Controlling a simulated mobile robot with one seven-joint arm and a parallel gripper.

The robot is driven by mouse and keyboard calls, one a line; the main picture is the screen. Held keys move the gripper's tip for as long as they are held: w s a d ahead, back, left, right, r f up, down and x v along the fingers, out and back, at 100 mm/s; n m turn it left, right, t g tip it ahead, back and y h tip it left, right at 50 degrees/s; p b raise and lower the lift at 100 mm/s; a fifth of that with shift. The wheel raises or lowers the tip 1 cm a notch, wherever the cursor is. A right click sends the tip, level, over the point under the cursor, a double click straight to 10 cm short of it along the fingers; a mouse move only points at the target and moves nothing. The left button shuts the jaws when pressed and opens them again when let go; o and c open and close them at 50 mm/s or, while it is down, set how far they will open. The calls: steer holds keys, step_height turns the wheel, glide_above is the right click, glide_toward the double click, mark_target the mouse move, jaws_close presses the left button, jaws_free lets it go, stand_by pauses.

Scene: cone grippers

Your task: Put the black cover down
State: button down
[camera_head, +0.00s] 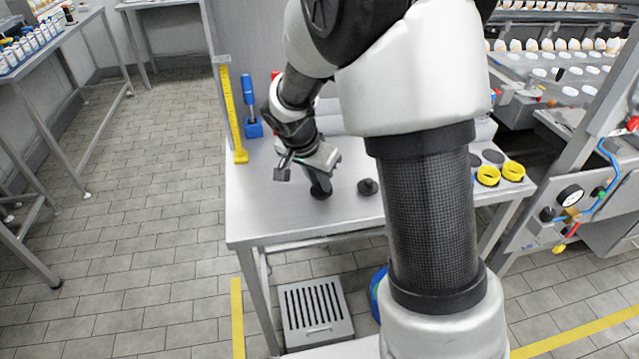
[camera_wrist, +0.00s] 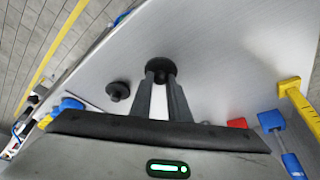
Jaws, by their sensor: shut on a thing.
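My gripper (camera_head: 318,182) points down over the metal table (camera_head: 265,222) and is shut on a black cover (camera_head: 321,194). In the wrist view the gripper's fingertips (camera_wrist: 161,78) close on the knob of this round cover (camera_wrist: 160,65), whose disc shows beyond them. The cover is at or just above the table top; I cannot tell whether it touches. A second black cover (camera_head: 368,187) with a knob stands upright on the table to the right in the head view. It also shows left of the fingers in the wrist view (camera_wrist: 118,91).
A yellow upright gauge (camera_head: 231,112) and a blue-handled tool (camera_head: 250,100) stand at the table's back left. Two yellow rings (camera_head: 487,176) (camera_head: 513,171) lie at the right, near dark discs. My arm hides part of the table. Its front left is clear.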

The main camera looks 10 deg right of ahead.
steer(key=shift+f, duration=0.45)
steer(key=shift+f, duration=0.1)
steer(key=shift+f, duration=0.1)
steer(key=c, duration=1.7)
jaws_free()
steer(key=shift+o, duration=0.2)
